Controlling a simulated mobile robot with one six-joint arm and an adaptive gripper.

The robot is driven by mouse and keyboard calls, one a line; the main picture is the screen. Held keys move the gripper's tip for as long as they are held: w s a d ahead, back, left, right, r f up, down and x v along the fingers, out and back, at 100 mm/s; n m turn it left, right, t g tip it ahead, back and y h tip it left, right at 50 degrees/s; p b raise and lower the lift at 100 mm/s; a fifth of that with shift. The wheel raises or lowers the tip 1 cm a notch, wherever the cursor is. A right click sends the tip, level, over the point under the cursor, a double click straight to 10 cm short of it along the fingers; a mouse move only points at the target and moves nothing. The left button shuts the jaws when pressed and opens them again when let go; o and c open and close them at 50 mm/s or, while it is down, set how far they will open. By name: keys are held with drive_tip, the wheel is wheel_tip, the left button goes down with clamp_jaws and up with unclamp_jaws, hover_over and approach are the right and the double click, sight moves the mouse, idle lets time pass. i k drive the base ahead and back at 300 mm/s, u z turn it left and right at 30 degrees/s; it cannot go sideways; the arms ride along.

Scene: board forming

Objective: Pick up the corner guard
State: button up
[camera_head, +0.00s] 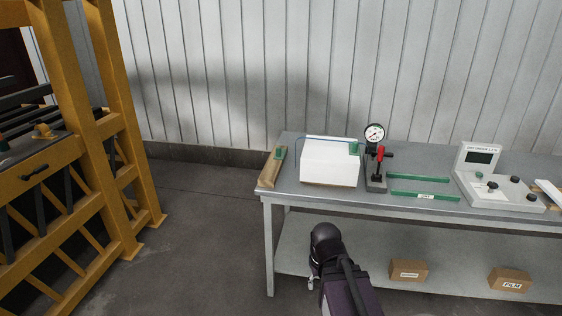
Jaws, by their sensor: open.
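A small green piece (353,148) sits at the back right top corner of a white block (329,173) on the grey workbench (355,200). Another small green piece (279,153) is at the far end of a wooden bar (271,172) at the bench's left end. Either could be the corner guard; I cannot tell which at this size. A thin blue line runs along the block's back top edge. Part of my dark arm shows below the bench's front edge, apart from these things. My gripper's fingers are not in view.
A dial gauge stand (375,160) with a red handle stands right of the block. Two long green strips (420,178) lie beside it. A grey instrument (490,182) stands farther right. Cardboard boxes (408,271) are on the lower shelf. A yellow frame (105,130) stands left, with open floor between.

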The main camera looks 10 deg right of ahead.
sight(280, 153)
drive_tip(key=k, duration=0.7)
drive_tip(key=z, duration=0.6)
drive_tip(key=i, duration=2.3)
drive_tip(key=u, duration=0.2)
